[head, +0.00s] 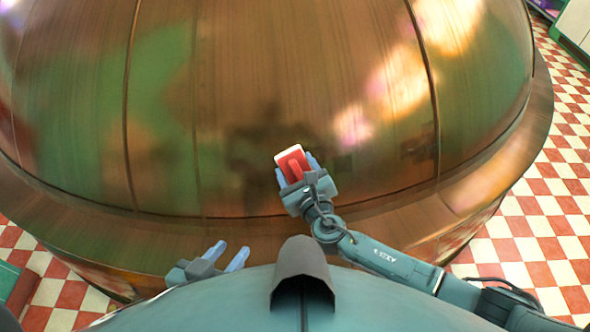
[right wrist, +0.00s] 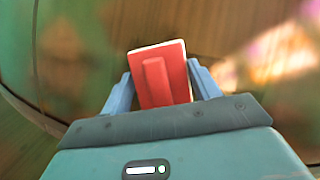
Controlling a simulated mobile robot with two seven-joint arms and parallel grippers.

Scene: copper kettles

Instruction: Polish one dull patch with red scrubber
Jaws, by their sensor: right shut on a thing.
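A huge copper kettle (head: 330,60) fills most of the head view, its curved wall split by dark vertical seams. My right gripper (head: 296,167) is shut on a red scrubber (head: 291,160) with a white pad edge and a raised red grip. The scrubber (right wrist: 175,73) sits between both blue fingers in the right wrist view, in front of the copper wall. I cannot tell whether its pad touches the copper. A darker blotch (head: 255,140) lies left of the scrubber; I cannot tell whether it is dull metal or a reflection. My left gripper (head: 227,254) is low, open and empty.
The kettle's broad copper rim (head: 400,212) curves around below its wall, between it and my body. A red-and-white checked floor (head: 535,230) is open at the right. A green object (head: 12,283) stands at the lower left edge.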

